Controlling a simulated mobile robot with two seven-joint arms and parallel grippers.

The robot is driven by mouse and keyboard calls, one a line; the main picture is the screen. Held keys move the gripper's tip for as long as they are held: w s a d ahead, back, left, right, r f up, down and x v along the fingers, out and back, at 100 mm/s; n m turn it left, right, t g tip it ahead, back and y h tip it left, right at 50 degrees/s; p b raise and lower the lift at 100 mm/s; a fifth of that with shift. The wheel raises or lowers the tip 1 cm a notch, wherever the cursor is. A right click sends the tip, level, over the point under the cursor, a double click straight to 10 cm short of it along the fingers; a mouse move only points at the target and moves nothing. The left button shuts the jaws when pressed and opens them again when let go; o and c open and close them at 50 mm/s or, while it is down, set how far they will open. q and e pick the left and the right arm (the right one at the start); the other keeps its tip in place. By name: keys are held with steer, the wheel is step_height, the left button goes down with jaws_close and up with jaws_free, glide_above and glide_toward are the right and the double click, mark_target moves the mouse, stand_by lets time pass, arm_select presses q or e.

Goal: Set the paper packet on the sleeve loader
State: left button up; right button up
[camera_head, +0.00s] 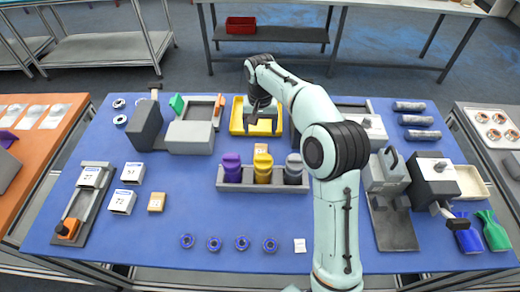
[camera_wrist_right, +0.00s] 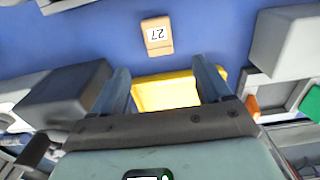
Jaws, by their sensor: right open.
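A small tan packet with a white label (camera_head: 262,149), likely the paper packet, lies on the blue table behind the bottle rack. In the right wrist view the tan packet (camera_wrist_right: 157,36) shows "27" and lies clear of the fingers. A similar tan packet (camera_head: 157,202) lies at left. My right gripper (camera_head: 262,126) is open and empty, pointing down by the front of the yellow tray (camera_head: 237,126). Its two fingers (camera_wrist_right: 165,78) stand apart in the wrist view. I cannot tell which fixture is the sleeve loader; a grey rail with an orange end (camera_head: 85,204) stands at left.
A grey rack (camera_head: 235,187) with purple, yellow and grey bottles stands in front of the tan packet. A grey box (camera_head: 190,138) is to its left. White labelled boxes (camera_head: 122,201) and several blue rings (camera_head: 214,244) lie around. Bare blue table shows at front centre.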

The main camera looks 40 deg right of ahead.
mark_target(261, 148)
steer(key=f, duration=0.4)
steer(key=shift+s, duration=0.25)
steer(key=shift+w+f, duration=0.15)
steer(key=shift+f, duration=0.45)
step_height(261, 148, down, 4)
steer(key=shift+w+d+f+b, duration=0.1)
steer(key=shift+f+b, duration=0.05)
steer(key=shift+b, duration=0.25)
arm_select(q)
steer(key=shift+s+f, duration=0.65)
steer(key=shift+f, duration=0.05)
arm_select(e)
steer(key=shift+c, duration=0.3)
